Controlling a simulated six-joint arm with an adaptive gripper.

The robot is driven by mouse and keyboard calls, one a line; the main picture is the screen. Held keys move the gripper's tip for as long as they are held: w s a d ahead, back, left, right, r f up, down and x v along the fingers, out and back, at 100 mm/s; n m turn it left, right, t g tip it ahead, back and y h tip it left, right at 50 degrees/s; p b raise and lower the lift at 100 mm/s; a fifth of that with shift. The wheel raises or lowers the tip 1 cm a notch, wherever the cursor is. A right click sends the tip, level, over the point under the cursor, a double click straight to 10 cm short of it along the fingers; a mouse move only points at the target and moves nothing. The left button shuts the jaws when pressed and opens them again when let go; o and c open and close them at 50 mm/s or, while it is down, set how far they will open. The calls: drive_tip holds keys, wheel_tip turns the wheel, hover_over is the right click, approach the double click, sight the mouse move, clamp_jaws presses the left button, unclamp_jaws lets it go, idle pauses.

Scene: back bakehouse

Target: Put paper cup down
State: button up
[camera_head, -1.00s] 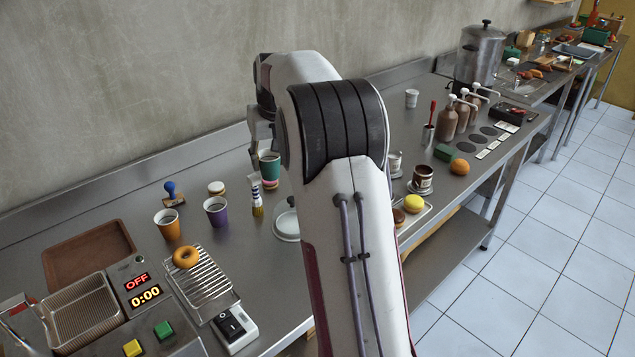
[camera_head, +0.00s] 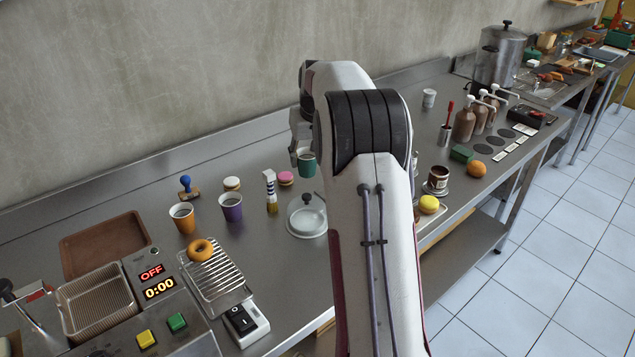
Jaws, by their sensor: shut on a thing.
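A teal paper cup (camera_head: 307,166) is at the jaws of my gripper (camera_head: 303,150), which is shut on it. My arm partly covers the gripper, so the fingertips show poorly. The cup looks upright; I cannot tell whether its base touches the counter. An orange paper cup (camera_head: 183,219) and a purple paper cup (camera_head: 231,208) stand on the steel counter (camera_head: 120,204) to the left. A white paper cup (camera_head: 429,98) stands further back to the right.
A wire rack with a doughnut (camera_head: 200,250) is at front left. Bare counter lies along the wall.

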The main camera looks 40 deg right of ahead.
sight(307, 173)
drive_tip(key=shift+f, duration=2.6)
drive_tip(key=shift+f, duration=0.1)
drive_tip(key=shift+f, duration=1.8)
drive_tip(key=shift+f, duration=0.15)
drive_tip(key=o, duration=0.4)
drive_tip(key=shift+o, duration=0.2)
drive_tip(key=v, duration=1.2)
drive_tip(key=shift+r, duration=0.2)
